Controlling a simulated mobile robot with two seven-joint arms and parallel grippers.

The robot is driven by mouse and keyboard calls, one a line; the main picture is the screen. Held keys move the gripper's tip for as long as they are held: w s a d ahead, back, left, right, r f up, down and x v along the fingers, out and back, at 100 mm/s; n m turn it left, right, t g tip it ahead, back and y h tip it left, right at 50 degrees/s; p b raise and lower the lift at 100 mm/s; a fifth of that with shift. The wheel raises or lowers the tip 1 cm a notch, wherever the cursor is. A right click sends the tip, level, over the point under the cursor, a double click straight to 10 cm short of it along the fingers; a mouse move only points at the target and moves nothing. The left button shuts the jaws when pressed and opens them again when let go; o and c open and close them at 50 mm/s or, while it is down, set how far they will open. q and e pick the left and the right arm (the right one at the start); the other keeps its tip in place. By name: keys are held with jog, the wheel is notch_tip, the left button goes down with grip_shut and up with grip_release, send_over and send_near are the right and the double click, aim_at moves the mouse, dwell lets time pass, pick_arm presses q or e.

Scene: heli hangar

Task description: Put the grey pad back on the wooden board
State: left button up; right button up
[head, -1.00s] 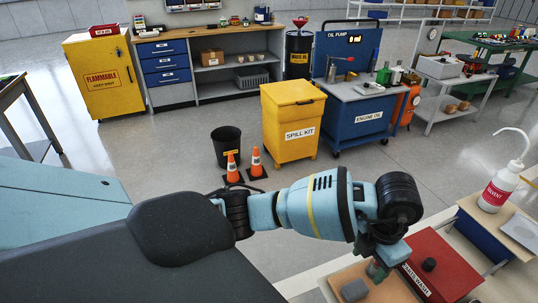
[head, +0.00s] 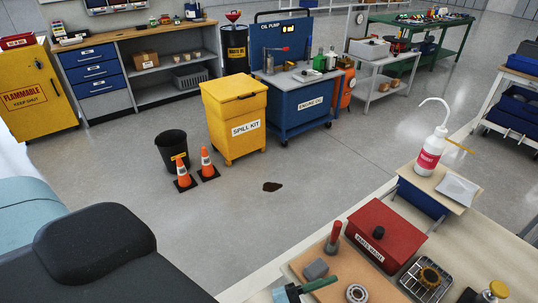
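A small grey block, which looks like the grey pad (head: 315,269), lies on the tan wooden board (head: 297,272) at the bottom of the head view. A red upright cylinder (head: 333,237), a metal ring (head: 356,293) and a dark green bar (head: 321,284) are on or over the same board. A small light-blue and dark part, apparently my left gripper (head: 287,294), shows at the bottom edge beside the green bar. It is mostly cut off, so I cannot tell whether its fingers are open or hold the bar. My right gripper is not in view.
The red parts-wash box (head: 378,238) stands right of the board, with a metal tray holding a brass part (head: 428,278) beside it. A white solvent bottle (head: 432,150) and a pale sheet (head: 458,188) are on another tan board. A dark spill (head: 272,187) lies on the floor.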

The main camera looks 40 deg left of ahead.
pick_arm(q)
jog(key=s+a+f+n+g+y, duration=0.1)
jog(key=s+a+f+n+y, duration=0.4)
jog(key=a+f+n+y, duration=0.4)
jog(key=s+a+f+n+g+y, duration=0.1)
jog(key=s+a+f+g, duration=0.1)
jog(key=s+f, duration=0.4)
jog(key=s+a+f+n+g, duration=0.2)
jog(key=s+f+g, duration=0.2)
jog(key=s, duration=0.5)
jog(key=shift+s+a+f+n+g+y, duration=0.2)
jog(key=shift+f+n+g+y, duration=0.15)
jog(key=shift+f, duration=0.6)
jog(key=shift+t, duration=0.45)
jog(key=shift+w+a+r+p, duration=0.1)
jog(key=shift+w+r+p, duration=0.55)
jog(key=shift+r, duration=0.25)
jog(key=shift+w+r+p, duration=0.55)
jog(key=shift+w+r, duration=0.15)
jog(key=shift+r, duration=0.15)
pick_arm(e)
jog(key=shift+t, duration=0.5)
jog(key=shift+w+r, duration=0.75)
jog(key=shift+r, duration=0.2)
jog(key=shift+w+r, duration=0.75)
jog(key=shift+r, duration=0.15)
